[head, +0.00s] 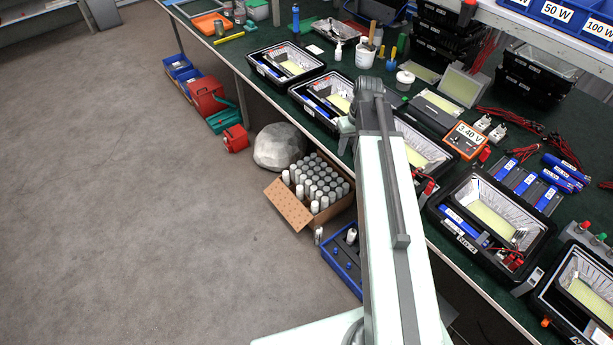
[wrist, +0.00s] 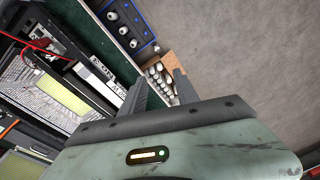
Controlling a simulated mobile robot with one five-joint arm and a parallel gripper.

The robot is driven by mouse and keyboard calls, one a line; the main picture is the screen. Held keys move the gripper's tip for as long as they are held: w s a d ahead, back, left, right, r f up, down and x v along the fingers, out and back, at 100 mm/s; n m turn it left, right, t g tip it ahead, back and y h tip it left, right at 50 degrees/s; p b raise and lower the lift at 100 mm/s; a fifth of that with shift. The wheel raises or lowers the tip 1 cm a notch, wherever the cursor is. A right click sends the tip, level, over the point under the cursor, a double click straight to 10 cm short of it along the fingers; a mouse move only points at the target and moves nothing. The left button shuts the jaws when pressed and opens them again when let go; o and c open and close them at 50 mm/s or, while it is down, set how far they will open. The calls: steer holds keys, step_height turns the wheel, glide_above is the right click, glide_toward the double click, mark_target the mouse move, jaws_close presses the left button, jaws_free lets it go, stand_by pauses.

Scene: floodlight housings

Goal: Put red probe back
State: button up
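My gripper (wrist: 156,85) shows in the wrist view with its two grey fingers apart and nothing seen between them; it is above the table's front edge. In the head view my own arm hides most of it. An orange meter (head: 466,140) reading 3.40 V lies on the bench right of my arm, with a small red piece (head: 485,155) beside it. Another red piece (head: 428,188) is at the housing just right of my arm. I cannot tell which of these, if any, is the red probe. A red lead (wrist: 40,46) crosses a housing in the wrist view.
Open black floodlight housings (head: 492,215) line the front of the green bench. Red cables (head: 560,147) and blue drivers (head: 563,178) lie at the right. Below the edge are a cardboard box (head: 291,208) of cylinders and a blue tray (head: 343,265). The floor at left is clear.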

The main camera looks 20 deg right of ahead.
steer(key=s+a, duration=0.4)
steer(key=a, duration=0.5)
steer(key=s+a+g+h, duration=0.1)
steer(key=s+a, duration=0.2)
steer(key=a, duration=0.6)
steer(key=shift+s, duration=0.35)
steer(key=shift+f, duration=0.1)
